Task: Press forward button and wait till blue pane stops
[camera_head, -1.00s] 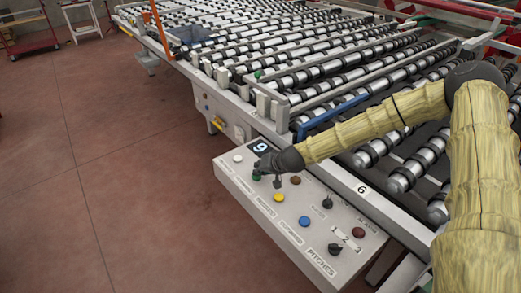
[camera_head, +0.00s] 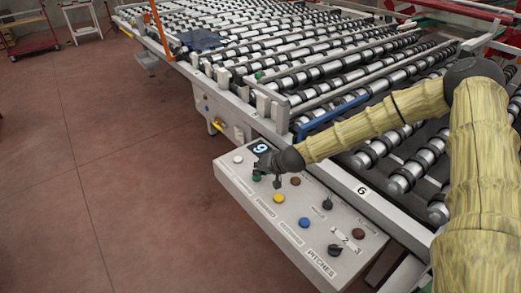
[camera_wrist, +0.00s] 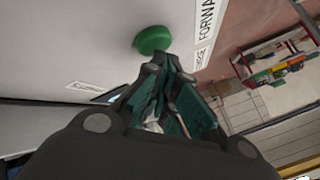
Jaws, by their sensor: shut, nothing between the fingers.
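The white control panel (camera_head: 232,180) stands at the near side of the roller machine. Its green button (camera_head: 257,178) is at the panel's far left end, partly hidden by my gripper (camera_head: 262,168). In the wrist view the green button (camera_wrist: 153,40) sits beside a label partly reading "FORWA". My gripper (camera_wrist: 162,66) is shut and empty, with its tips right at the button's edge; I cannot tell whether they press it. The dark blue pane (camera_head: 202,40) lies on the rollers at the far left of the machine.
Yellow (camera_head: 279,198) and blue (camera_head: 304,222) buttons and a black selector knob (camera_head: 334,249) share the panel. A display (camera_head: 261,147) reads 9. A blue bar (camera_head: 332,112) lies along the machine edge. The red-brown floor (camera_head: 90,170) at left is clear.

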